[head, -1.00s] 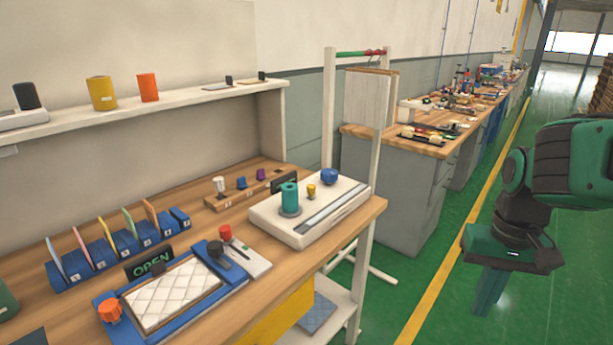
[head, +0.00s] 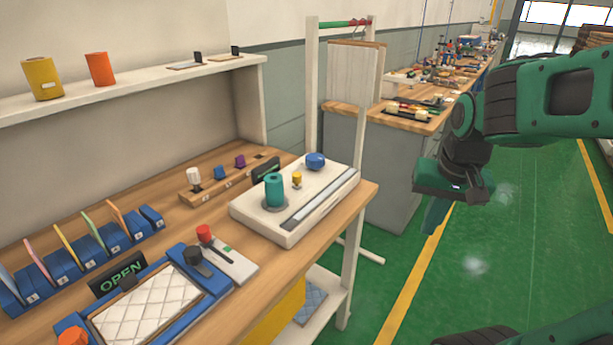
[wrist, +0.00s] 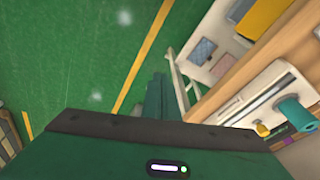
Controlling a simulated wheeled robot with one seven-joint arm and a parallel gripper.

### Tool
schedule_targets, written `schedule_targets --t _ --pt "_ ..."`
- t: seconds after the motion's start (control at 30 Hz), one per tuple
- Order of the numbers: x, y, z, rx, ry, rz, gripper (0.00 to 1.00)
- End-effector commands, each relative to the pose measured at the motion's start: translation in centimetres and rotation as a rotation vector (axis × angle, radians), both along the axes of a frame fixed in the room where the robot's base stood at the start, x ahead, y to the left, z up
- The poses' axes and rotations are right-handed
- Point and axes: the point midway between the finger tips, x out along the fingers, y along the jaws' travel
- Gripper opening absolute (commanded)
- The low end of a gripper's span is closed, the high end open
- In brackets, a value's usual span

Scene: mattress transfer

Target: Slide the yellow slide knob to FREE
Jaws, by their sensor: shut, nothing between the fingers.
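The small yellow knob (head: 297,180) stands on a white panel (head: 262,222) at the right end of the workbench, between a teal cylinder (head: 274,190) and a blue round knob (head: 315,161). In the wrist view the yellow knob (wrist: 262,130) is at the lower right, beside the teal cylinder (wrist: 295,112). No FREE marking is readable. My gripper (head: 431,216) is shut and empty, pointing down over the green floor, right of the bench and apart from the panel. Its fingers also show in the wrist view (wrist: 155,95).
A white rack frame (head: 312,90) stands behind the panel. A grey-sided second bench (head: 365,160) is behind. A blue tray with a quilted white pad (head: 150,305) and a red knob (head: 204,233) lie nearer. Open floor (head: 490,260) is on the right.

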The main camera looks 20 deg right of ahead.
Motion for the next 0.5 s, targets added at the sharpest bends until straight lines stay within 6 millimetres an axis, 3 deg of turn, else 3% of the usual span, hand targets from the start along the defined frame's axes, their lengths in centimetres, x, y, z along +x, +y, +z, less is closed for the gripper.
schedule_targets --t 0.03,0.1,0.2,0.33,0.5 --pt "3.8 1.3 0.7 -0.003 -0.068 0.006 0.00" --pt "8.8 3.8 1.9 0.016 -0.176 0.002 0.00" --pt "14.4 7.7 3.5 0.074 -0.302 -0.003 0.00" --pt "18.6 11.7 5.1 0.149 -0.401 -0.010 0.00" --pt "20.1 13.4 5.8 0.186 -0.439 -0.015 0.00"
